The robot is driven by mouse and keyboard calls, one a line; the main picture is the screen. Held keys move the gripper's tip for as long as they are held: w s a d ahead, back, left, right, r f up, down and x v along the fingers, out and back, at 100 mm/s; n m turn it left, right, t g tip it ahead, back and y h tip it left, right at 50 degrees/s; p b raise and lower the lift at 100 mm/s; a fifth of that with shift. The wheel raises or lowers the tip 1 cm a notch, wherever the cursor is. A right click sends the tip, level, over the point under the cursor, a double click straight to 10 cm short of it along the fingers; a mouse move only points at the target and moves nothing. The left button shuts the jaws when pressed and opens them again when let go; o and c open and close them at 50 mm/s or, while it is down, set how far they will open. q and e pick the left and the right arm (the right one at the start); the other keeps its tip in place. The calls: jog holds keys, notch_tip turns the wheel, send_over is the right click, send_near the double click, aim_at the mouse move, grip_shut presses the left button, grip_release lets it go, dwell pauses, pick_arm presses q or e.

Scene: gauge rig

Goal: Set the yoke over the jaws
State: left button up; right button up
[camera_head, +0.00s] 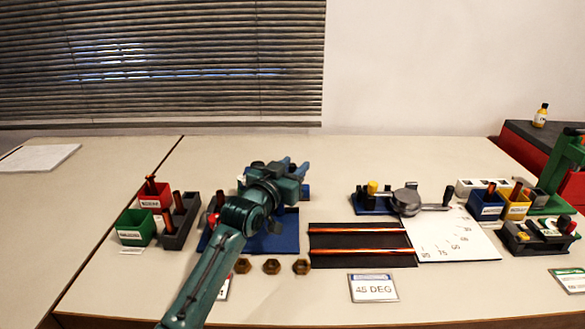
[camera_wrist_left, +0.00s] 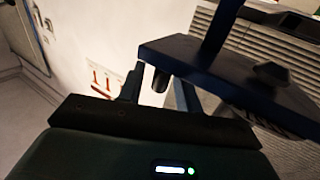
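My left gripper (camera_head: 294,166) hangs over the dark blue base plate (camera_head: 283,240), left of the table's middle. Its two fingers stand apart in the head view and in the left wrist view (camera_wrist_left: 159,88). In the wrist view a dark blue plate (camera_wrist_left: 225,70) with an upright post and a dark knob lies close beyond the fingertips. My arm hides much of what stands on the base plate. I cannot pick out the yoke or the jaws for sure. My right gripper is not in view.
Three brown nuts (camera_head: 272,266) lie in front of the base plate. A black mat (camera_head: 361,242) with two copper rods lies to its right. A blue fixture with a crank (camera_head: 407,200) stands behind. Bins (camera_head: 136,229) stand at left. A 45 DEG card (camera_head: 373,288) is at front.

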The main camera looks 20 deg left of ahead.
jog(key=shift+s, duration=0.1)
pick_arm(q)
grip_shut()
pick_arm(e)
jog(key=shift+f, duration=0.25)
